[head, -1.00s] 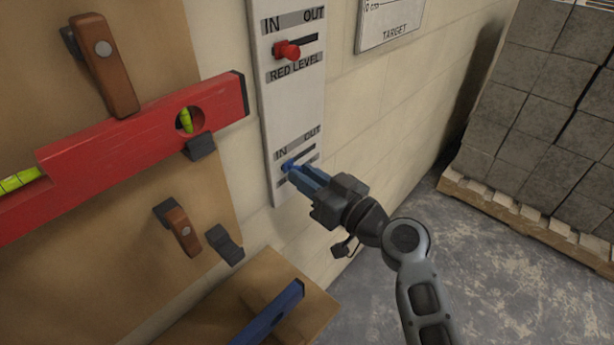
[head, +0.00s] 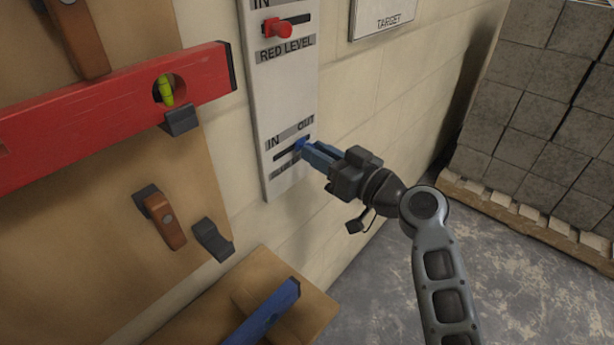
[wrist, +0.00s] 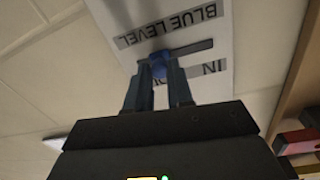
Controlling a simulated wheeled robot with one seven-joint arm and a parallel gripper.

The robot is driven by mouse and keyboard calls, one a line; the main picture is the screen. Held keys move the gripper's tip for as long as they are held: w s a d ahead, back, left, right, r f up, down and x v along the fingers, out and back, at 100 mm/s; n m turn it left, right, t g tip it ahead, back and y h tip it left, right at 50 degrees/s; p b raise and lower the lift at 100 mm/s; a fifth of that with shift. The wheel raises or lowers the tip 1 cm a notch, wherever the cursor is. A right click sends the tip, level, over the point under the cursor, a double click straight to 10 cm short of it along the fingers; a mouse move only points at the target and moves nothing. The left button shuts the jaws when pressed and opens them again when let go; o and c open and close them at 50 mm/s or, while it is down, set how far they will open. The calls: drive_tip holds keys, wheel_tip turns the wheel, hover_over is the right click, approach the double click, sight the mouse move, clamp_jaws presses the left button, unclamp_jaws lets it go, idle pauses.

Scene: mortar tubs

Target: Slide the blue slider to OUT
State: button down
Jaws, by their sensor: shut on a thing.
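The blue slider (head: 299,145) sits in the lower slot of a white wall panel (head: 287,101), towards the OUT end, with bare slot visible on the IN side. In the wrist view the blue slider knob (wrist: 160,66) is between my fingers, below the upside-down BLUE LEVEL label (wrist: 168,27). My gripper (head: 309,150) is shut on the knob, coming from the right. It also shows in the wrist view (wrist: 163,76).
A red slider (head: 277,29) sits at the IN side of the upper slot. A red spirit level (head: 105,112) rests on holders on a brown board at left. A blue level (head: 264,314) lies below. Grey blocks (head: 545,100) stand on a pallet at right. Floor between is clear.

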drive_tip(key=shift+w+d+f+b, duration=0.1)
drive_tip(key=shift+w+d+b, duration=0.45)
drive_tip(key=shift+w, duration=0.2)
drive_tip(key=shift+w+d, duration=0.15)
drive_tip(key=shift+r, duration=0.2)
drive_tip(key=c, duration=1)
unclamp_jaws()
drive_tip(key=shift+f, duration=0.1)
drive_tip(key=shift+b+v, duration=0.35)
drive_tip(key=shift+v, duration=3.55)
